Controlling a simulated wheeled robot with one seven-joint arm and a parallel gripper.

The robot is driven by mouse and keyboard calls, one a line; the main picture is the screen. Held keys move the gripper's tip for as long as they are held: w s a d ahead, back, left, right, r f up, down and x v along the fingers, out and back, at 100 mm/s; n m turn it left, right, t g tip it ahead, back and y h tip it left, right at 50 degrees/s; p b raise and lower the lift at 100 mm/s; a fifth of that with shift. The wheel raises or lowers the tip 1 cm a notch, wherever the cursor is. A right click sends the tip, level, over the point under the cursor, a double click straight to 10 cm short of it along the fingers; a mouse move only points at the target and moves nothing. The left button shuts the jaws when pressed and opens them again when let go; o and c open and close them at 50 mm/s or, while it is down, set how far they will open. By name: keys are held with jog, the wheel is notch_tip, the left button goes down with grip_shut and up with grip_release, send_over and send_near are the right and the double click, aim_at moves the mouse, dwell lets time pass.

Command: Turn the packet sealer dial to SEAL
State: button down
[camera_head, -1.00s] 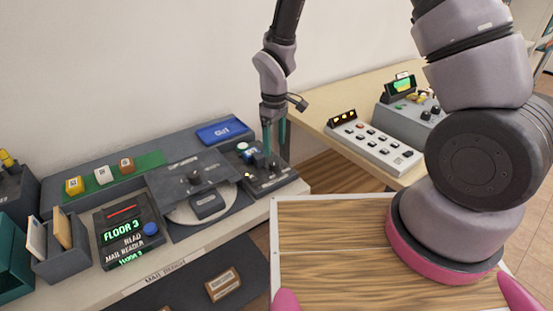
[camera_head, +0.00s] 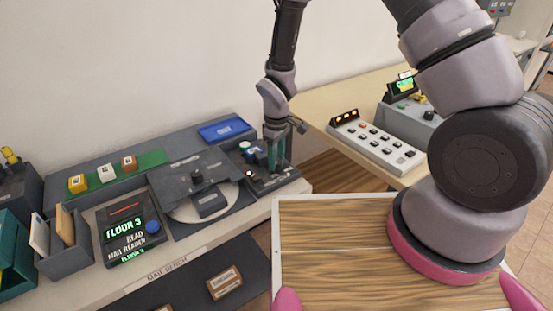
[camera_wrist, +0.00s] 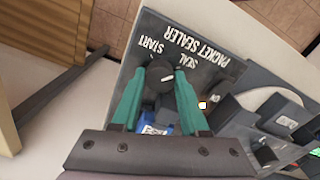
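The packet sealer (camera_wrist: 200,62) is a dark panel with white START and SEAL lettering in the wrist view. Its dark round dial (camera_wrist: 158,78) sits just below those words. A small pale mark shows on the dial, but I cannot tell exactly which word it points at. In the head view the gripper (camera_head: 276,165) reaches down onto the packet sealer (camera_head: 262,184) at the desk's right end and hides the dial.
A button panel (camera_head: 374,146) is on the table to the right. Wall space behind is clear.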

aim_at(277, 161)
jog(key=shift+m, duration=0.7)
jog(key=shift+c, duration=2.1)
grip_release()
notch_tip(277, 161, up, 11)
